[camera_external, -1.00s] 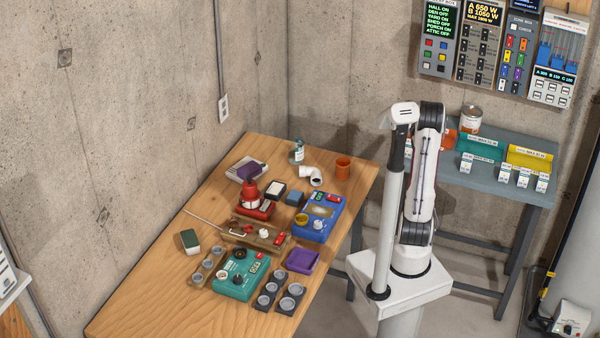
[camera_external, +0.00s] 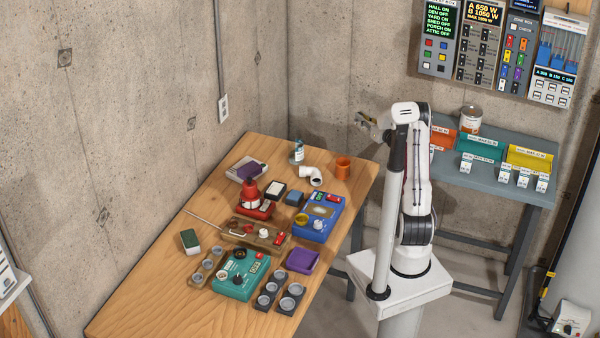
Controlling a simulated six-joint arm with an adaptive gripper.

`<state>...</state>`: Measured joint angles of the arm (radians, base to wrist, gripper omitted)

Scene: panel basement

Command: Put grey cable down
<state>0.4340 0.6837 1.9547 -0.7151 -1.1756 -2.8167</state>
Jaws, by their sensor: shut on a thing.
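My gripper (camera_external: 367,124) shows small at the left of my raised arm, in front of the concrete wall and above the back right of the wooden table. It is shut on a small greyish thing, which I take to be the grey cable. Its shape and ends are too small to make out. My gripper is well clear of the table and touches nothing else that I can see. I cannot make out another grey cable on the table.
The wooden table (camera_external: 140,301) holds a red device (camera_external: 252,208), a blue box (camera_external: 325,212), a teal box (camera_external: 240,276), a white pipe elbow (camera_external: 313,174) and an orange cup (camera_external: 343,166). Its front left is bare. A grey-blue bench (camera_external: 530,195) with coloured bins stands right, below wall panels (camera_external: 480,62).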

